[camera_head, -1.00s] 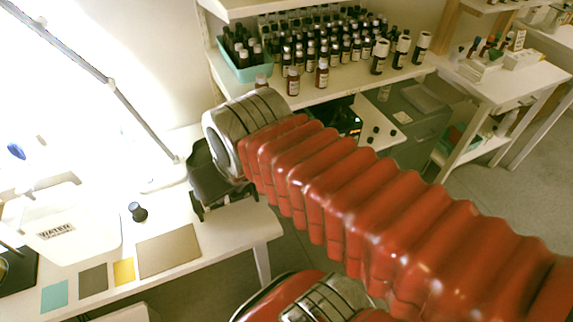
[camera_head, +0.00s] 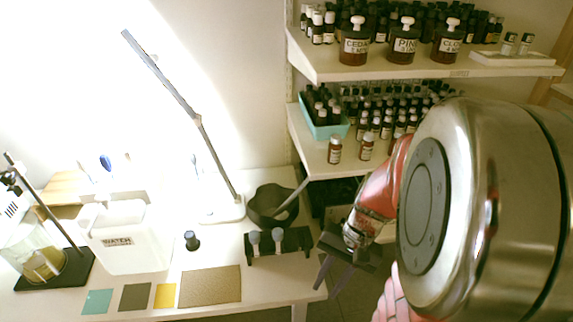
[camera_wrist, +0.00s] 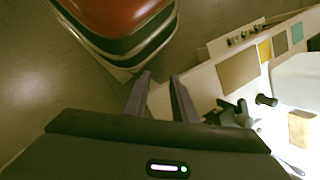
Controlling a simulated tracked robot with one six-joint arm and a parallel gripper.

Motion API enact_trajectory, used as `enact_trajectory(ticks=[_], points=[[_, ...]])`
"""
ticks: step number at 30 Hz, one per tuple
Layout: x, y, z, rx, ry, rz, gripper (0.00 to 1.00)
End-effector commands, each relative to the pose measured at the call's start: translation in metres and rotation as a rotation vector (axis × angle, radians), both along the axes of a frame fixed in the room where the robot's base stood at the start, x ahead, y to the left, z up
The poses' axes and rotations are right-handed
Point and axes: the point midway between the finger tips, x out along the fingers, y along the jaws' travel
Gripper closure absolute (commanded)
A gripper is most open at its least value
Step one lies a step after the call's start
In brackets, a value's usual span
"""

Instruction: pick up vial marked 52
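Many small brown vials with white labels stand in rows on the middle shelf in the head view, and their numbers are too small to read, so I cannot tell which is marked 52. Two vials, a left one (camera_head: 335,150) and a right one (camera_head: 367,146), stand at the shelf's front edge, apart from the rows. My gripper (camera_head: 329,284) is below the shelf, off the right end of the white table, with its fingers pointing down. The wrist view shows its two fingers (camera_wrist: 161,90) apart with nothing between them. My arm hides the right part of the shelf.
A teal bin (camera_head: 325,128) of vials sits at the shelf's left end. Large brown bottles, one a cedar bottle (camera_head: 354,45), stand on the upper shelf (camera_head: 400,70). The white table (camera_head: 215,262) holds a dark bowl (camera_head: 270,203), a small dark rack (camera_head: 290,243) and a lamp.

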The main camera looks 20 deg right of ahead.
Motion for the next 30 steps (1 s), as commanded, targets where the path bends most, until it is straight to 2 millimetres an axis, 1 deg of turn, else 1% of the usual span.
enact_trajectory(ticks=[1, 3, 7, 13, 22, 26, 30], points=[[-0.003, -0.001, -0.008, 0.042, 0.024, -0.046, 0.75], [-0.006, -0.001, -0.018, 0.100, 0.050, -0.108, 0.75], [-0.009, 0.000, -0.033, 0.211, 0.092, -0.225, 0.75], [-0.008, 0.002, -0.053, 0.393, 0.139, -0.414, 0.75], [0.004, -0.002, -0.078, 0.679, 0.165, -0.716, 0.75], [0.013, -0.009, -0.088, 0.804, 0.158, -0.853, 0.75], [0.024, -0.021, -0.098, 0.942, 0.137, -1.006, 0.75]])
